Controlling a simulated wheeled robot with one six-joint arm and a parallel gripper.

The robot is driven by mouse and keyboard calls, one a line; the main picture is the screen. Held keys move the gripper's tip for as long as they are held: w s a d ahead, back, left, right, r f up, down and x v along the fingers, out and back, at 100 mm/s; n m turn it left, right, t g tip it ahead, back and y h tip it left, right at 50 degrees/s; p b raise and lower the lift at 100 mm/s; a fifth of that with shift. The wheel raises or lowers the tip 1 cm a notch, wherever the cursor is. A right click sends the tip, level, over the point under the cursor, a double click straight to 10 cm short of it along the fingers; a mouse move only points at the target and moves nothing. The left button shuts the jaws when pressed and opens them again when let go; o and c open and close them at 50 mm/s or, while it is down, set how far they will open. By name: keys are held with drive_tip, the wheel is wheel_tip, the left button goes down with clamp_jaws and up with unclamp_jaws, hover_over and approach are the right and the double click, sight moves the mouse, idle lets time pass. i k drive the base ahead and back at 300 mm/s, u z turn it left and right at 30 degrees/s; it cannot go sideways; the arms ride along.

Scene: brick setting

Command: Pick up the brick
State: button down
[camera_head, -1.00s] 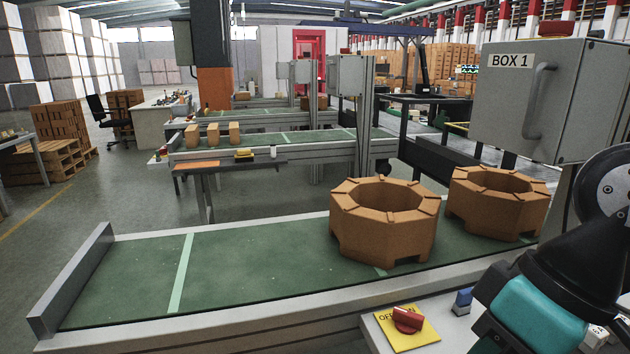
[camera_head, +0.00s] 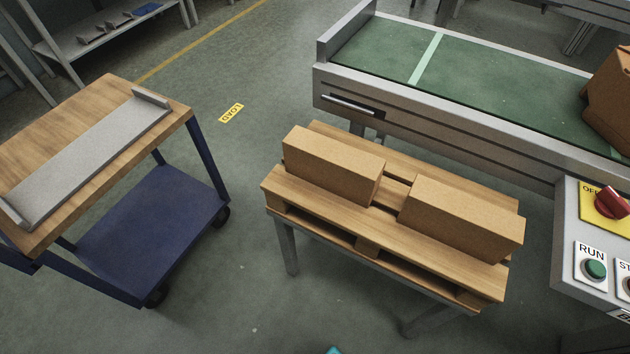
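Two tan rectangular bricks lie on a wooden pallet (camera_head: 325,234) on a grey metal stand. The left brick (camera_head: 330,168) lies near the pallet's left end. The right brick (camera_head: 460,220) lies toward its right end, with a gap between the two. Both rest flat, and nothing touches them from above. My gripper does not show; only a small teal bit, probably of my arm, shows at the bottom edge.
A trolley (camera_head: 75,125) with a wooden top, grey tray (camera_head: 90,160) and blue lower shelf stands left. The green conveyor (camera_head: 480,85) runs behind the pallet, carrying a brown block at right. A control panel (camera_head: 568,215) stands right. Floor between trolley and pallet is clear.

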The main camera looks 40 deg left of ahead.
sight(353, 175)
drive_tip(key=u, duration=1.1)
drive_tip(key=i, duration=0.4)
drive_tip(key=z, duration=1.2)
drive_tip(key=k, duration=0.75)
drive_tip(key=u, duration=1.25)
drive_tip(key=i, duration=0.5)
